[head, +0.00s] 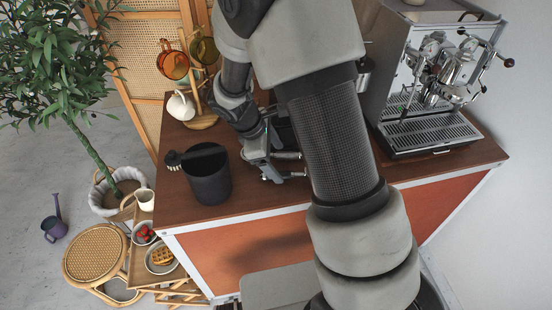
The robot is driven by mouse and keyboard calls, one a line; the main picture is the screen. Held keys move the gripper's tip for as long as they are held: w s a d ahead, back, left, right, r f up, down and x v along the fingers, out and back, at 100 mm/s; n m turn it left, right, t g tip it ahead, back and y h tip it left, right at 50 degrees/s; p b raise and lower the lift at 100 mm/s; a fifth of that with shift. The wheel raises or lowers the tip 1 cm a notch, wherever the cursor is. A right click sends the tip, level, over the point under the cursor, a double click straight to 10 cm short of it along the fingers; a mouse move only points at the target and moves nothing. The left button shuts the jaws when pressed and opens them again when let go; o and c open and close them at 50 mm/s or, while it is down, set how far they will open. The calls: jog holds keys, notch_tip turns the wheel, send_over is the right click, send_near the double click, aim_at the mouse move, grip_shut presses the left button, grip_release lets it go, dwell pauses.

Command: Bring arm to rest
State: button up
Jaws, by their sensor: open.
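My arm rises from the bottom right of the head view and crosses the middle of it in front of the coffee cart. My gripper (287,166) hangs low over the wooden cart top (244,201), close to its front edge. It is open, and I see nothing between its fingers. The black canister (209,182) stands upright just to the left of the gripper, apart from it. The arm hides part of the cart top behind it.
The espresso machine (436,85) stands at the right. A mug stand (203,121) with amber cups (175,65) and a white cup (181,106) is at the back left. A black brush (173,160) lies by the canister. A plant (60,60) and a rattan stool (95,252) stand left.

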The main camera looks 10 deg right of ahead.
jog(key=shift+r+p, duration=0.45)
jog(key=shift+r, duration=0.3)
jog(key=shift+r, duration=0.35)
jog(key=s+r+m+t+y, duration=0.2)
jog(key=s+r+m, duration=0.5)
jog(key=r, duration=0.5)
jog(key=s+d+r+m+t+y, duration=0.1)
jog(key=s+r+m+t+y, duration=0.1)
jog(key=s+r+m, duration=0.6)
jog(key=s+r, duration=0.4)
jog(key=shift+s+d+r, duration=0.3)
